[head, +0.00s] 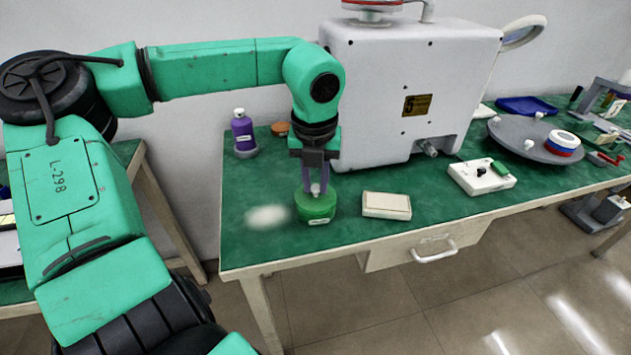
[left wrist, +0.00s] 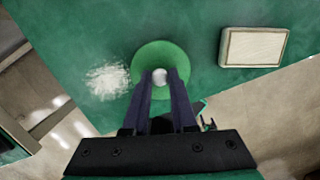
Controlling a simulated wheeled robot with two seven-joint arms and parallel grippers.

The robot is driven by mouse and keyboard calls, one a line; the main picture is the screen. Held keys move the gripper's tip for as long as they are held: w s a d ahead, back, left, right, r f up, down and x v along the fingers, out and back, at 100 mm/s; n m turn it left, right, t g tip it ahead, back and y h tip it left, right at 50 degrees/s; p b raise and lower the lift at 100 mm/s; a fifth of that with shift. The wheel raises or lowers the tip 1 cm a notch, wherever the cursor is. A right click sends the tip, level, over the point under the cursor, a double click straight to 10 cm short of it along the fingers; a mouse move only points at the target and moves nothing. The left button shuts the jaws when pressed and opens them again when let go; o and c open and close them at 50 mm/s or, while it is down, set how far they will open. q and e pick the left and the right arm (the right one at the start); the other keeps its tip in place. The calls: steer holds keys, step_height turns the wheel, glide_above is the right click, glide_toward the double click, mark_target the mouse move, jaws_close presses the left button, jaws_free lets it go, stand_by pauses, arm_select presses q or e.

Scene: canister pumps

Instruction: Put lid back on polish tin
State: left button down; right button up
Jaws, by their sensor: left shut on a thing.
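The green round polish tin (head: 315,215) stands near the front left part of the green table, with a small pale label on its side. Its green lid (left wrist: 160,57) has a pale round knob (left wrist: 159,76) and shows from above in the left wrist view. My left gripper (head: 315,187) points straight down over the tin and is shut on the lid's knob. The lid is at the tin's top, lined up with it; I cannot tell whether a small gap is left between them. The fingers hide part of the lid. My right gripper is not in view.
A white powdery patch (head: 268,216) lies left of the tin, and a cream rectangular block (head: 386,205) lies right. A purple bottle (head: 243,133) and a large white machine (head: 400,95) stand behind. A white switch box (head: 481,177) sits further right. The table's front edge is close.

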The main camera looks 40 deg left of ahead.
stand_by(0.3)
arm_select(q)
steer(key=shift+f+b, duration=0.2)
steer(key=shift+b, duration=0.25)
stand_by(0.6)
stand_by(0.3)
steer(key=c, duration=0.6)
jaws_free()
steer(key=shift+c, duration=0.2)
steer(key=shift+o, duration=0.3)
steer(key=o, duration=0.4)
steer(key=shift+r, duration=0.1)
